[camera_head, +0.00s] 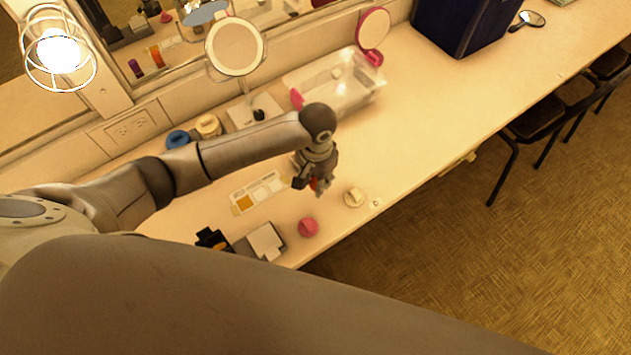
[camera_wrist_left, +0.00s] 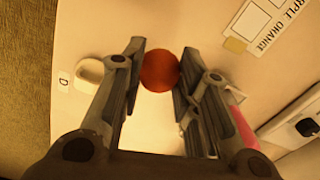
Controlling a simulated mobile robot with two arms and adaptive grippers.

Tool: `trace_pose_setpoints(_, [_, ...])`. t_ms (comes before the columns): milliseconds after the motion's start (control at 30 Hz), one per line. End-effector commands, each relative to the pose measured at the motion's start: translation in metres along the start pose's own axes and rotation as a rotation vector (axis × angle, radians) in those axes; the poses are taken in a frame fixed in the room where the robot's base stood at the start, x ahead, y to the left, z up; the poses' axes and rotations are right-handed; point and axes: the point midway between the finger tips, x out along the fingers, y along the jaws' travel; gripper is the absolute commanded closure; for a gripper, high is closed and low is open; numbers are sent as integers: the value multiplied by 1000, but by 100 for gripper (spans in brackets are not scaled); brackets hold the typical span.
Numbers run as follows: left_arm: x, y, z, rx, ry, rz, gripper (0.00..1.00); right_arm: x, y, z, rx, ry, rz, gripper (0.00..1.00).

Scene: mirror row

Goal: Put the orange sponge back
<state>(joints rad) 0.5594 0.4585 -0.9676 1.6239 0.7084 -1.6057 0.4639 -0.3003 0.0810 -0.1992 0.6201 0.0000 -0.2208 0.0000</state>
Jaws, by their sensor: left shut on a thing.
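My left gripper (camera_head: 314,184) is shut on the orange sponge (camera_wrist_left: 159,71), a small round reddish-orange ball between its two fingertips in the left wrist view. In the head view the fingers hide most of the sponge. The gripper points down over the counter, between the label card (camera_head: 262,193) and a cream round piece (camera_head: 355,197). The card also shows at the top right of the left wrist view (camera_wrist_left: 262,28). It has several squares, one of them orange-tan, and the words PURPLE and ORANGE are partly legible. My right gripper is not in view.
A pink round piece (camera_head: 308,227) and a white-topped box (camera_head: 265,242) lie near the front edge. Behind my arm are a clear bin (camera_head: 345,92), a round mirror (camera_head: 234,47), and blue (camera_head: 178,140) and cream rings (camera_head: 208,126).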

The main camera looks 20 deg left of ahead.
Motion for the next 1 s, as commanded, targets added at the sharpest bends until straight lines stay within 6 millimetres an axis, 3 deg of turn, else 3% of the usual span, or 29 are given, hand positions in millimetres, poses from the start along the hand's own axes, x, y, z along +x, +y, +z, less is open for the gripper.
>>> trace_pose_setpoints(167, [9, -7, -5, -2, 0, -1, 89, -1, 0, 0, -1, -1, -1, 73])
trace_pose_setpoints(400, [39, -8, -5, -1, 0, -1, 89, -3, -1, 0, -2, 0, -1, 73])
trace_pose_setpoints(800, [44, -7, -5, 0, 1, 0, 89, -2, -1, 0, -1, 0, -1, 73])
trace_pose_setpoints(833, [45, -7, -6, 0, 1, 0, 69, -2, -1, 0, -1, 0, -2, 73])
trace_pose_setpoints(1000, [44, -8, -5, 0, 1, -1, 49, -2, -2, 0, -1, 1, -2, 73])
